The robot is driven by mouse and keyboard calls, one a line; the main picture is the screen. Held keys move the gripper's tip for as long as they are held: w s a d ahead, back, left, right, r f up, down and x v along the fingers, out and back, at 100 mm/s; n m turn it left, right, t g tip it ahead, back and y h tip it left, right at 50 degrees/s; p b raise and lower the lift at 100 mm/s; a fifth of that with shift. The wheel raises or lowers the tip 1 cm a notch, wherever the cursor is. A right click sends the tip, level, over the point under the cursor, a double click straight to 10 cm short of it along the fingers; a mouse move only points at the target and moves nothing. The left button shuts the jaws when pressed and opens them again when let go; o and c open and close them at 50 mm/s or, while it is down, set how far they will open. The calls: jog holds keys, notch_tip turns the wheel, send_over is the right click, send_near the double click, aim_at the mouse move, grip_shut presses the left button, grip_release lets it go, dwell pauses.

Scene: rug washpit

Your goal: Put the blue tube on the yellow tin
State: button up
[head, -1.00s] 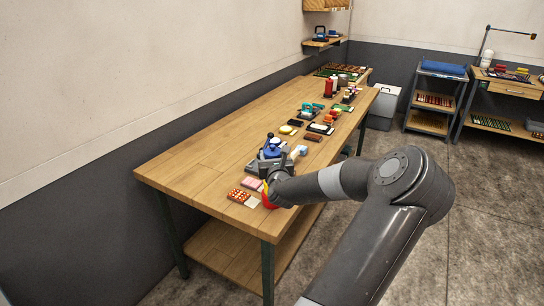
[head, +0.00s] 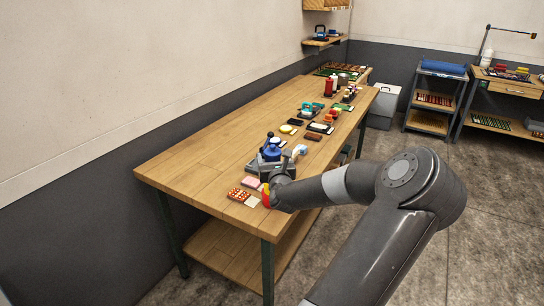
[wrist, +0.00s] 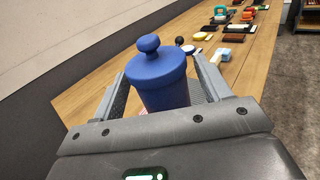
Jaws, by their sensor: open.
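A dark blue cylinder with a round knob on top (wrist: 160,80) is the only tube-like blue thing I see. It stands upright between the fingers of my gripper (wrist: 165,92). The fingers are apart, one on each side of it; whether either touches it I cannot tell. Its lower part is hidden by my gripper. In the head view the blue cylinder (head: 271,150) shows just above my gripper (head: 272,168) near the table's front end. A low, round yellow thing (head: 287,129), perhaps the tin, lies farther back on the table; it also shows in the wrist view (wrist: 203,37).
The wooden table (head: 205,150) is bare along its left side. A light blue block (wrist: 223,53) lies just beyond my gripper. A red-dotted item (head: 238,194) and a pink item (head: 251,183) lie in front. Several small items and a red bottle (head: 329,87) stand farther back.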

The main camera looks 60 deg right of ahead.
jog(key=v, duration=0.9)
jog(key=shift+s+a, duration=0.2)
jog(key=shift+a, duration=0.1)
jog(key=w+a+f+n+g+y, duration=0.2)
jog(key=w+a+f+n+y, duration=0.15)
jog(key=w+a+n, duration=0.55)
jog(key=w+a+f+n+g+y, duration=0.25)
jog(key=w+a+n+y, duration=0.3)
jog(key=n, duration=0.55)
jog(key=s+a+r+n, duration=0.2)
jog(key=a+r+n, duration=0.4)
jog(key=a+r, duration=0.15)
jog(key=s+a+r+n, duration=0.2)
jog(key=a+r+n, duration=0.45)
jog(key=a, duration=0.25)
jog(key=s+a+n+y, duration=0.1)
jog(key=s+a+n, duration=0.2)
jog(key=a, duration=0.3)
jog(key=s+a+n+g+y, duration=0.1)
jog(key=s+a+n+y, duration=0.1)
jog(key=a+n, duration=0.4)
jog(key=s+a+n+y, duration=0.2)
jog(key=s+a+n, duration=0.2)
jog(key=a, duration=0.4)
jog(key=shift+s+a+r+n, duration=0.15)
jog(key=shift+s+r+n, duration=0.05)
jog(key=shift+s+n, duration=0.15)
